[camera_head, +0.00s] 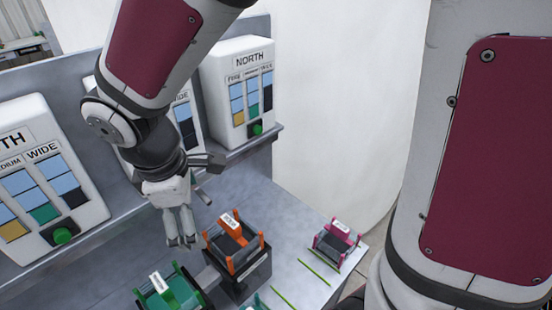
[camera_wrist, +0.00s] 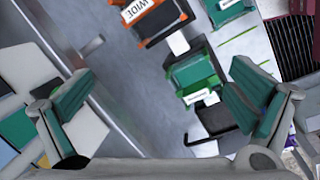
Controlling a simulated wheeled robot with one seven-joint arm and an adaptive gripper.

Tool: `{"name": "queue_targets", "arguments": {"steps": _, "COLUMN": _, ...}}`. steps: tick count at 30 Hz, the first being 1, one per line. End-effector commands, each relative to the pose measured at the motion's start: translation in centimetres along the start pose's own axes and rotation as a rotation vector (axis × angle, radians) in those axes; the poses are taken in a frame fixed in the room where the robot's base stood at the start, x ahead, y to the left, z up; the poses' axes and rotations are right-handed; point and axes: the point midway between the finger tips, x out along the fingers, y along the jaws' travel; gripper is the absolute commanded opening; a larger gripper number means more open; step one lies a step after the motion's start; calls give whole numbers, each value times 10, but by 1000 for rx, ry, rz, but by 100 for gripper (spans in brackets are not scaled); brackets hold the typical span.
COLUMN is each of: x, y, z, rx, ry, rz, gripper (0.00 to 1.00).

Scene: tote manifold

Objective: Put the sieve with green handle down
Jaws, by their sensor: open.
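The sieve with green handle (camera_head: 168,292) is at the bottom edge of the head view, partly cut off. In the wrist view it shows as a green frame with a white label (camera_wrist: 193,73), between my fingers but nearer the right one. It sits at or on a dark holder (camera_wrist: 212,118); the exact contact is hard to tell. My gripper (camera_head: 181,241) hangs above the bench, behind the green sieve and left of the orange one in the head view. In the wrist view my gripper (camera_wrist: 160,105) has its fingers spread wide with nothing between them, apart from the green sieve.
An orange sieve (camera_head: 234,243) sits on a dark box. A magenta sieve (camera_head: 337,242) stands at the bench's right. A teal sieve (camera_wrist: 228,10) lies beyond the green one. White panels, one marked NORTH (camera_head: 240,90), stand on a ledge behind. Bare bench lies around green line marks.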

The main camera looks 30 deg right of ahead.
Motion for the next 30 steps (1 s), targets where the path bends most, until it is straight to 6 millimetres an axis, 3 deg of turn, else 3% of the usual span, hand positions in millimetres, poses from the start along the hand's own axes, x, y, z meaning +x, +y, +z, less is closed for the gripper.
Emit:
{"name": "queue_targets", "arguments": {"steps": 6, "x": -57, "y": 10, "z": 73, "rx": 468, "ry": 45, "rz": 104, "gripper": 100}}
{"name": "queue_targets", "arguments": {"steps": 15, "x": -112, "y": -14, "z": 145, "rx": 1041, "ry": 255, "rz": 124, "gripper": 100}}
{"name": "queue_targets", "arguments": {"steps": 21, "x": -124, "y": -29, "z": 162, "rx": 1223, "ry": 358, "rz": 91, "gripper": 100}}
{"name": "queue_targets", "arguments": {"steps": 30, "x": -126, "y": -31, "z": 165, "rx": 1253, "ry": 375, "rz": 82, "gripper": 100}}
